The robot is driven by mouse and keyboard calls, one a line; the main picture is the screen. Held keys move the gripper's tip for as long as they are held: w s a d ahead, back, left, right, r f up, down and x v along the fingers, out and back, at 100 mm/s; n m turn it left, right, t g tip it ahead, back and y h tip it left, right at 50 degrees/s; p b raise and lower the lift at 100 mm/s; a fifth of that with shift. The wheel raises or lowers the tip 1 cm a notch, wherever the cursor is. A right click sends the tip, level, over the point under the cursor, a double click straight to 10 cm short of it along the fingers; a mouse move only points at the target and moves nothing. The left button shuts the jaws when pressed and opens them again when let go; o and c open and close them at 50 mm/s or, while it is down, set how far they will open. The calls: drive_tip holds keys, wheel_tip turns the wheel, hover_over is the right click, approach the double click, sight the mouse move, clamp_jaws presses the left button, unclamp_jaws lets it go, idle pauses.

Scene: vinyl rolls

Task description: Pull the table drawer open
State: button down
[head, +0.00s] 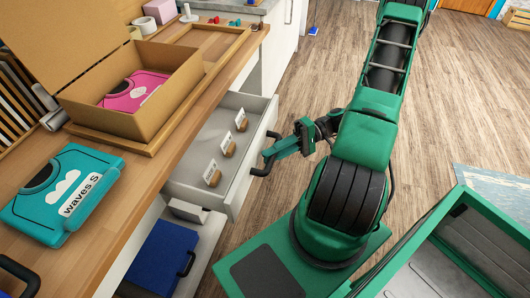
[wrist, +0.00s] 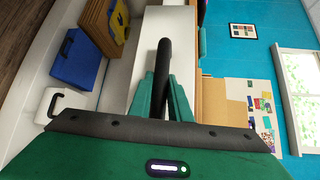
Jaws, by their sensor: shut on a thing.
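The table drawer (head: 236,194) stands pulled out from under the wooden table top, its light grey inside showing. Several small cards on wooden holders (head: 228,149) stand in it. Its front has a dark curved handle (head: 258,170). My green gripper (head: 277,150) is at the front of the drawer, shut on the handle. In the wrist view the dark handle bar (wrist: 163,60) stands between the two green fingers (wrist: 164,100), with the white drawer front (wrist: 140,80) behind. The part of the handle inside the grip is hidden.
On the wooden table (head: 112,231) are an open cardboard box (head: 183,98) with a pink case (head: 133,91), and a teal case (head: 66,192). Below the drawer is a blue case (head: 158,260). A green bin (head: 437,225) is at right.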

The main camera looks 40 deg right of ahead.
drive_tip(key=shift+d+f, duration=0.1)
drive_tip(key=c, duration=1.6)
unclamp_jaws()
drive_tip(key=shift+w, duration=0.1)
drive_tip(key=shift+c, duration=0.2)
drive_tip(key=s+d+r, duration=0.1)
drive_tip(key=d, duration=0.9)
drive_tip(key=shift+s+d+r, duration=0.25)
drive_tip(key=shift+d, duration=0.05)
drive_tip(key=s+a+r+m+g+h, duration=0.15)
drive_tip(key=a+r+g+h, duration=0.35)
drive_tip(key=r+h, duration=0.6)
drive_tip(key=s+r+m+t+h, duration=0.1)
drive_tip(key=s+r+t+h, duration=0.1)
drive_tip(key=s+r+h, duration=0.3)
drive_tip(key=s+r, duration=0.3)
drive_tip(key=shift+s+r+t, duration=0.3)
drive_tip(key=shift+s, duration=0.1)
